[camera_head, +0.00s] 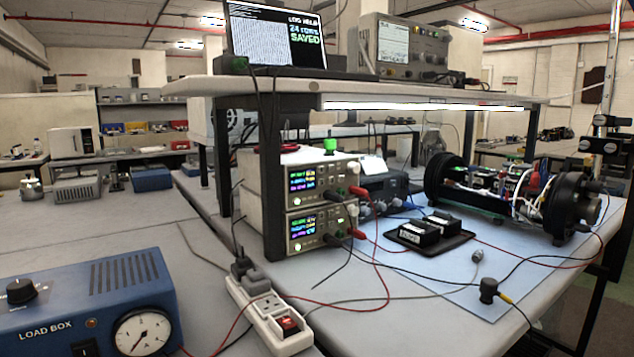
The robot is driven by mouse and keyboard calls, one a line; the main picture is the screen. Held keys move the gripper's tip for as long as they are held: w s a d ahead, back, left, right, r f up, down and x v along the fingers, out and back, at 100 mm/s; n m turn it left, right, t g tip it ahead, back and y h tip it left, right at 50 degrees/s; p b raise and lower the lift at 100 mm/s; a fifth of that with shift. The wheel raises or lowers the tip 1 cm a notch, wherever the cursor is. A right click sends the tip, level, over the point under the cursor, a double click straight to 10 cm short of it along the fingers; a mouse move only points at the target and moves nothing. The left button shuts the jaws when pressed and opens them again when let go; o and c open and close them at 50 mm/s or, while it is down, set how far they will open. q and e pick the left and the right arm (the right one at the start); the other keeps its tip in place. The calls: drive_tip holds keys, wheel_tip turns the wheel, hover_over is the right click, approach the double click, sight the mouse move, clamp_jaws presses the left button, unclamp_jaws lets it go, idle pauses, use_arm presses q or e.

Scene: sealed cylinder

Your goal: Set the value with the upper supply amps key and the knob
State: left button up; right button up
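The upper supply (325,186) is stacked on the lower supply (322,229) under the bench shelf, at the middle of the view. Its lit screen (302,178) shows coloured readings too small to read. A pale round knob (352,166) is at the upper right of its front. Small keys sit beside the screen, but I cannot tell which is the amps key. Leads are plugged in at the lower right of both supplies. Neither of my grippers is in view, so nothing touches the supply.
A power strip (268,315) and a blue load box (90,305) are in front at left. Red and black leads cross the blue mat (440,275). Black battery packs (420,235) and an opened cylinder (515,195) stand at right.

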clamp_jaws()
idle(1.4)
